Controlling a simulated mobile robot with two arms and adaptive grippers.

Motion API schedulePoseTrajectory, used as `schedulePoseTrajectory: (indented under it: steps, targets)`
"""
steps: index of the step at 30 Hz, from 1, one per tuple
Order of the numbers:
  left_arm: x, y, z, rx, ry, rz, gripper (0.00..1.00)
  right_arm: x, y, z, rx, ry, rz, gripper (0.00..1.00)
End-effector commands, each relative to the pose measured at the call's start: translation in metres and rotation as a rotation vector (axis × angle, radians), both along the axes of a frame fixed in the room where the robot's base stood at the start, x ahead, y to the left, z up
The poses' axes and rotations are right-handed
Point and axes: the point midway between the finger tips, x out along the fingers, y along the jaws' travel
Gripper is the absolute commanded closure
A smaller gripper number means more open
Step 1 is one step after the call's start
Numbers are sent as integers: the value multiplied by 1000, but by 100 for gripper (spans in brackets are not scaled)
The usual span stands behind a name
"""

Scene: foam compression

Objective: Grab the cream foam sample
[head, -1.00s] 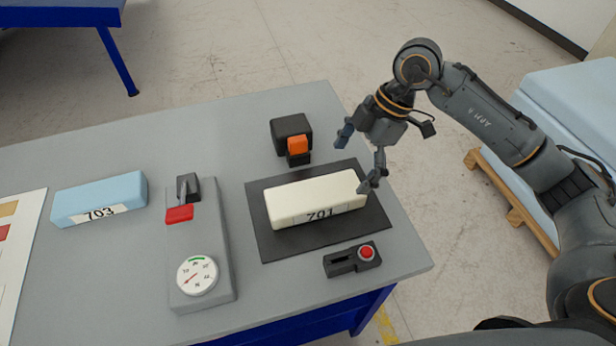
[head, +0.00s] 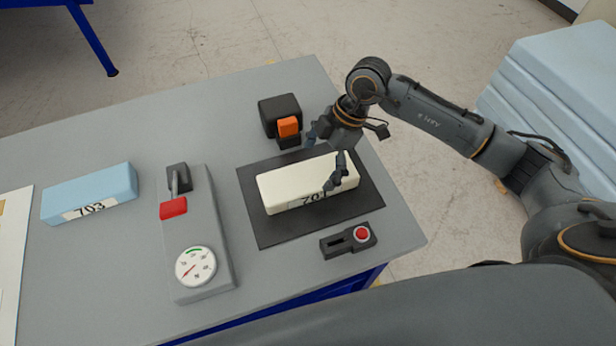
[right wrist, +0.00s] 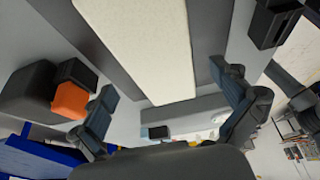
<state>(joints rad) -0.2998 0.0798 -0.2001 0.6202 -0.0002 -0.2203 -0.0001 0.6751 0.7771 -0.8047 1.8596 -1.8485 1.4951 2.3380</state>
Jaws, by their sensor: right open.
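The cream foam sample (head: 290,186), a long block labelled 701, lies on a dark mat (head: 270,232) on the grey table. My right gripper (head: 324,161) is open at the block's right end, one finger behind it and one in front of its near side. Part of the label is hidden by the near finger. In the right wrist view the foam (right wrist: 145,45) runs between the two open fingers (right wrist: 165,112), with a gap on each side. I cannot tell from the head view whether a finger touches it. My left gripper is not in view.
A blue foam block (head: 90,192) labelled 703 lies at the left. A grey gauge device (head: 205,235) with a red handle stands between the blocks. A black and orange device (head: 281,118) stands behind the mat. A small red-button box (head: 348,240) sits in front.

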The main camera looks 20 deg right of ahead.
Motion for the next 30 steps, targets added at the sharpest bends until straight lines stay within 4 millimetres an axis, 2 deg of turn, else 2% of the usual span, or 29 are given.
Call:
schedulePoseTrajectory:
  steps: [5, 9, 17, 18, 23, 30]
  targets:
    - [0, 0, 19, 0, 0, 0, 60, 1, 10, -22, 1, 6, 0, 0]
    - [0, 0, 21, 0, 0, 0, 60, 1, 16, -39, 0, 4, 1, 0]
    - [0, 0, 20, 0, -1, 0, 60, 2, 17, -44, 0, 1, 1, 0]
    - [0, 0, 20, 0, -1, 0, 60, 2, 17, -44, 0, 1, 1, 2]
    - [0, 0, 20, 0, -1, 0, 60, 2, 17, -44, 0, 1, 1, 35]
    - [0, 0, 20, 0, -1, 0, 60, 2, 17, -44, 0, 2, 1, 35]
